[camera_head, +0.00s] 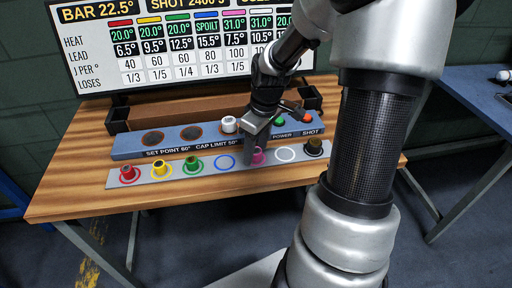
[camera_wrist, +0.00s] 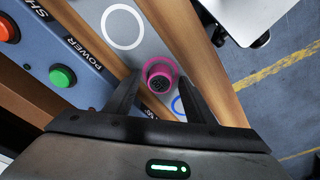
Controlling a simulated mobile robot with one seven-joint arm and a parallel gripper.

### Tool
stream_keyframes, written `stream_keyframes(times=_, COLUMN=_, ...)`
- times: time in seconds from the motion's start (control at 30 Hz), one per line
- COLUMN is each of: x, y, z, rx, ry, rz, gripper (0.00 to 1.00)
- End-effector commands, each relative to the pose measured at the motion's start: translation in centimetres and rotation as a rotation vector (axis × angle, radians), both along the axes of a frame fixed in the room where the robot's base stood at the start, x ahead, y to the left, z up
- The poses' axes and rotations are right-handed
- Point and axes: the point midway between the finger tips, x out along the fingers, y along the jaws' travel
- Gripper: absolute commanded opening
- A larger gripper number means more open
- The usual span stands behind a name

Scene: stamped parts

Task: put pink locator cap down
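The pink locator cap (camera_head: 259,156) stands at the pink ring on the grey strip (camera_head: 207,163) at the front of the wooden table. My gripper (camera_head: 257,144) is over this spot, pointing down and hiding part of the cap in the head view. In the wrist view my gripper's two dark fingers (camera_wrist: 160,88) are spread on either side of the cap, with a gap visible at each side.
Red (camera_head: 128,174), yellow (camera_head: 161,168), green (camera_head: 192,165) and dark (camera_head: 314,147) caps stand on the strip. Its blue ring (camera_head: 225,162) and white ring (camera_head: 286,154) are empty. Behind is a blue-grey fixture (camera_head: 127,146) with a white cap (camera_head: 228,124) and buttons. A display board (camera_head: 160,50) stands behind.

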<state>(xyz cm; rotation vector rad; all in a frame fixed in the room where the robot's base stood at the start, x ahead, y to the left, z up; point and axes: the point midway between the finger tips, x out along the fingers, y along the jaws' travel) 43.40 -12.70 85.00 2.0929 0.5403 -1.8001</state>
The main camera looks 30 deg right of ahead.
Motion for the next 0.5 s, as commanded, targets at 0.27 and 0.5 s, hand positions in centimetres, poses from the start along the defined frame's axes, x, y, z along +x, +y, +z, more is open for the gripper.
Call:
stream_keyframes(times=0.27, x=0.0, y=0.0, z=0.2, rx=0.0, ry=0.0, rz=0.0, gripper=0.49)
stream_keyframes(times=0.5, x=-0.3, y=-0.3, z=3.6, rx=-0.003, ry=-0.004, rz=-0.002, gripper=0.49)
